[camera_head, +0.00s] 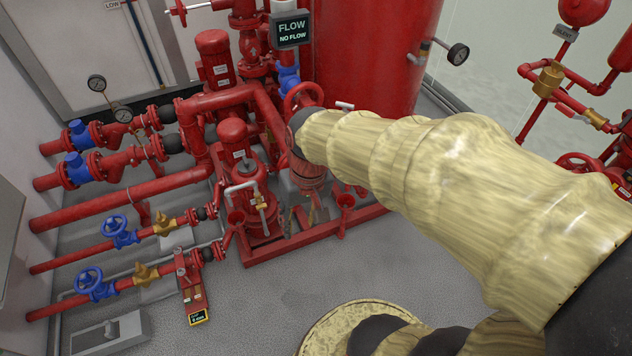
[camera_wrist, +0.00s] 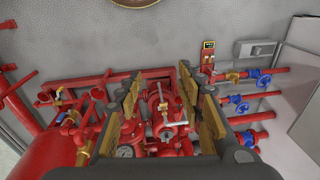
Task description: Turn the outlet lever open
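My gripper (camera_wrist: 158,92) is open in the wrist view, its two dark fingers with brass-coloured pads spread wide and nothing between the tips. Beyond and between them is the red pump assembly, with a pale bar-like handle (camera_wrist: 172,124) across it. In the head view, a thin grey pipe with a small brass valve (camera_head: 262,200) stands in front of the pump (camera_head: 233,145). A short pale handle (camera_head: 345,105) shows right of a red handwheel. I cannot tell which of these is the outlet lever. My arm hides part of the pump skid.
A FLOW / NO FLOW sign (camera_head: 291,28) reads above the pumps. The red tank (camera_head: 375,60) stands behind. Red pipes with blue handwheels (camera_head: 120,231) and brass valves (camera_head: 165,223) run at left.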

